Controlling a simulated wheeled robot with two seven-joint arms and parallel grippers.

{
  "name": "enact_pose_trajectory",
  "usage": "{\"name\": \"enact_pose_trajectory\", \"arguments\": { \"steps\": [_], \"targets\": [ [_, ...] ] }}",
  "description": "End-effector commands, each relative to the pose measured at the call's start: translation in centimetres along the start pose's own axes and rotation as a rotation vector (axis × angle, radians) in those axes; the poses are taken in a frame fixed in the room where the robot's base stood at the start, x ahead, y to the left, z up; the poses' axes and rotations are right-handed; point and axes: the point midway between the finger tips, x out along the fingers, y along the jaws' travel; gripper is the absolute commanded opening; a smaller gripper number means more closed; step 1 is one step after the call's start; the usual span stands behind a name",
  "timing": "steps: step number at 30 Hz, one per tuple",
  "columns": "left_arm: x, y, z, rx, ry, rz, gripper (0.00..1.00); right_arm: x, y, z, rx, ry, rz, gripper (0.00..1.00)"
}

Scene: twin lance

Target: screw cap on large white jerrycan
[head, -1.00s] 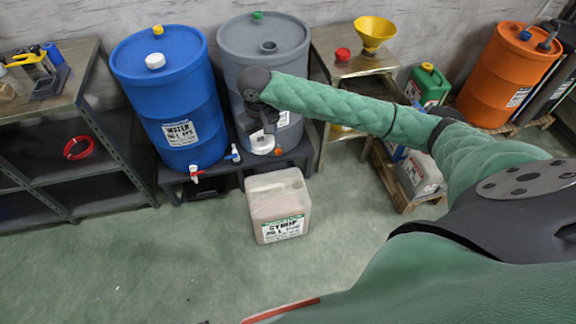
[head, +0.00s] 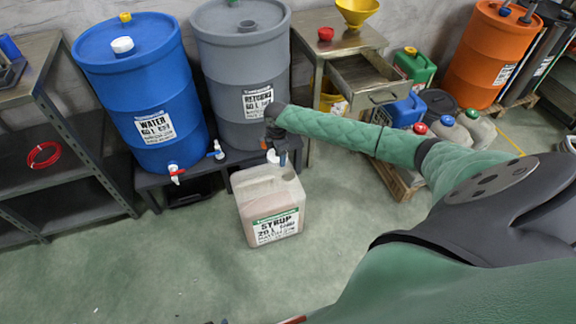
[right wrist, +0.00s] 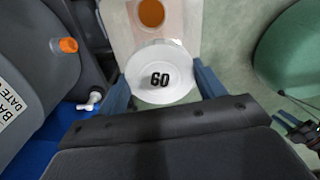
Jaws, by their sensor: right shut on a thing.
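The large white jerrycan (head: 252,209), labelled syrup, stands upright on the floor in front of the drum bench. Its open mouth, with orange-brown inside, shows in the right wrist view (right wrist: 152,13). My right gripper (head: 277,158) is at the jerrycan's top, near its back right. It is shut on a white round cap (right wrist: 160,72) marked 60, held between its two blue fingers. The cap also shows in the head view (head: 272,156). In the right wrist view the cap appears beside the mouth, not over it.
A blue water drum (head: 140,85) and a grey drum (head: 240,70) stand on the low bench behind. Steel shelving (head: 60,120) is at the left. An open drawer (head: 372,82) and several small cans are at the right.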

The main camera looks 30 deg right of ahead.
Motion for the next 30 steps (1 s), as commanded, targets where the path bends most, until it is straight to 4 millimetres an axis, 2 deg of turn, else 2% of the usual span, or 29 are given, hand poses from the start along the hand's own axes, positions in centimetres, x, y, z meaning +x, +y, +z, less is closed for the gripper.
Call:
{"name": "enact_pose_trajectory", "arguments": {
  "steps": [1,3,9,17,30],
  "targets": [
    [0.8,0.2,0.2,-0.001,0.016,0.007,0.31,2.2,0.1,1.1,-0.048,-0.004,-0.002,0.41],
    [0.9,0.6,0.0,-0.002,0.035,0.015,0.31,3.9,0.3,2.2,-0.12,-0.008,0.0,0.41],
    [0.9,1.4,-0.5,-0.004,0.07,0.031,0.31,6.5,0.7,4.5,-0.253,-0.016,0.003,0.41],
    [1.4,1.4,-0.2,-0.005,0.081,0.032,0.31,7.2,0.8,4.9,-0.285,-0.018,0.004,0.41],
    [4.1,0.8,1.9,-0.007,0.11,0.026,0.31,8.3,0.8,4.9,-0.283,-0.018,0.004,0.41]
  ]
}}
